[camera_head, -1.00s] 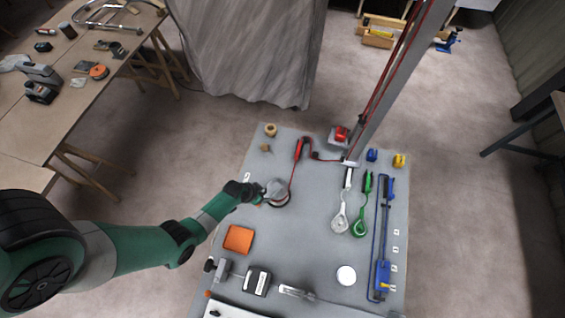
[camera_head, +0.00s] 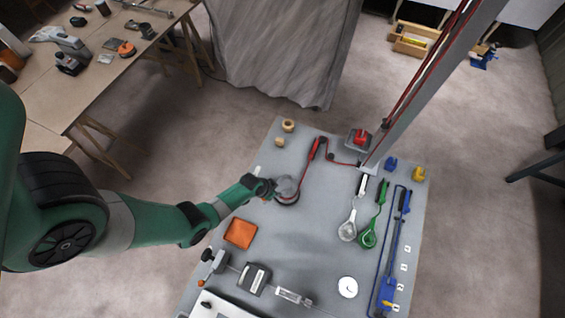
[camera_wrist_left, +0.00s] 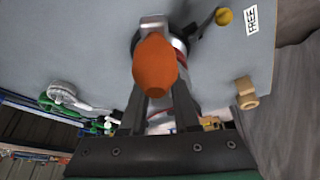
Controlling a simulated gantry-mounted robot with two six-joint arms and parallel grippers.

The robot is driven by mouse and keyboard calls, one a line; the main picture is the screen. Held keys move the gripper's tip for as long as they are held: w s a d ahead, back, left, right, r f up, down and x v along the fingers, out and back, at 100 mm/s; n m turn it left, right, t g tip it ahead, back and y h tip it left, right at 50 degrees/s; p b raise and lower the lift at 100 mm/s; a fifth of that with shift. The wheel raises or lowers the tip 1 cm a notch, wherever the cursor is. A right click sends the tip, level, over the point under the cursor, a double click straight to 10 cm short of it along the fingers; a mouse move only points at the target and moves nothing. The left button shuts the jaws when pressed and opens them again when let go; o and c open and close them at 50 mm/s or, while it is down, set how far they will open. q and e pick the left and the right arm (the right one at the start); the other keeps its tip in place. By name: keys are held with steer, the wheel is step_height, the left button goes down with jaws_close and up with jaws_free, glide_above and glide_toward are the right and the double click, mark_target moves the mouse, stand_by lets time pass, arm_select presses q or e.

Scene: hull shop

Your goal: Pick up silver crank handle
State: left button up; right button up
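A silver part (camera_head: 288,184) sits over a round black-and-red drum (camera_head: 288,199) at the upper left of the grey board. In the left wrist view, an orange egg-shaped knob (camera_wrist_left: 155,68) stands in front of this drum; I take it as the crank handle's grip. My left gripper (camera_head: 268,187) is at the drum's left side. In the wrist view its two fingers (camera_wrist_left: 160,92) reach to either side of the knob, which covers the fingertips, so whether they press on it is unclear. My right gripper is not in view.
The grey board (camera_head: 310,240) also carries a red-gripped tool (camera_head: 315,148), a silver round-headed tool (camera_head: 348,230), a green one (camera_head: 369,238) and an orange square (camera_head: 240,234). A tilted grey mast (camera_head: 430,92) rises at the back right. The board's middle is clear.

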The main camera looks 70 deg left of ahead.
arm_select(q)
jaws_close()
steer(key=shift+r, duration=0.15)
